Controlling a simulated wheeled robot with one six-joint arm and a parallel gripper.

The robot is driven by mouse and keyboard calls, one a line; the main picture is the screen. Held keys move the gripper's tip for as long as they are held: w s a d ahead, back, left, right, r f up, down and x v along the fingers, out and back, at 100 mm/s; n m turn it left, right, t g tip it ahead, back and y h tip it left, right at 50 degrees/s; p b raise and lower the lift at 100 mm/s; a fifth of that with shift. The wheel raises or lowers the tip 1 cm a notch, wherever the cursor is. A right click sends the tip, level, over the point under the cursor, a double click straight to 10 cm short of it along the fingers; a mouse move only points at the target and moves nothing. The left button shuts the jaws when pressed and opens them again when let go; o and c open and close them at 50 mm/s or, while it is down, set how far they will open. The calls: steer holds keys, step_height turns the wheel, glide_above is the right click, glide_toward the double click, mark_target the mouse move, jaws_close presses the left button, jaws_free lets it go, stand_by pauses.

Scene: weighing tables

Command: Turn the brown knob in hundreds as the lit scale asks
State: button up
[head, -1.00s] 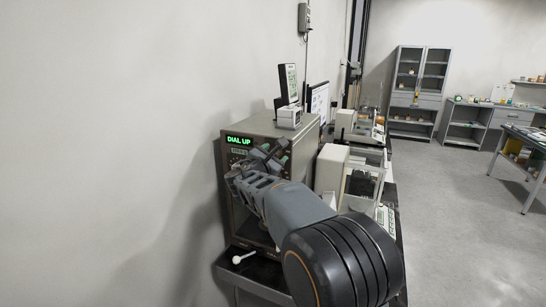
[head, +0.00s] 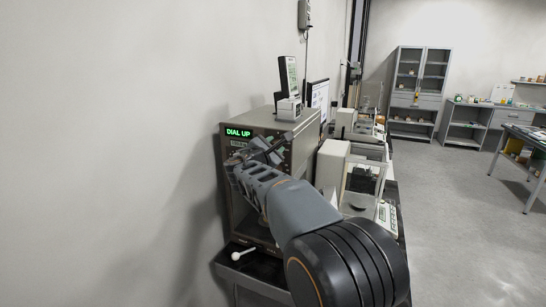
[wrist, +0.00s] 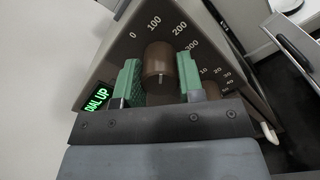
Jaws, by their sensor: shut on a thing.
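The lit scale (head: 297,130) is a grey-beige cabinet with a dark front. Its green display (head: 238,133) reads "DIAL UP", and the same display (wrist: 96,100) shows at the left of the wrist view. The brown knob (wrist: 158,60) stands out from the brown panel, with marks 0, 100, 200 and 300 around it. My gripper (wrist: 160,80) has its green pads on either side of the knob and is shut on it. In the head view my gripper (head: 258,152) hides the knob. Which mark the knob points to is unclear.
A second dial with marks from 10 upward is partly hidden behind the right pad. A white-knobbed lever (head: 237,256) sits low on the front. A glass-sided balance (head: 362,185) stands close on the right. A wall is on the left.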

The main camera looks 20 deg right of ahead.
steer(key=m+b, duration=0.2)
steer(key=b, duration=0.1)
steer(key=m+b, duration=0.1)
steer(key=b, duration=0.1)
steer(key=shift+f+m, duration=0.25)
steer(key=shift+m, duration=0.15)
steer(key=shift+r+m+b, duration=0.15)
steer(key=shift+m+b, duration=0.75)
steer(key=shift+b, duration=0.05)
steer(key=shift+r, duration=0.1)
steer(key=o, duration=0.9)
steer(key=shift+a, duration=0.1)
steer(key=b+v, duration=0.3)
steer(key=v, duration=1)
steer(key=shift+s+a, duration=0.25)
steer(key=shift+s, duration=0.05)
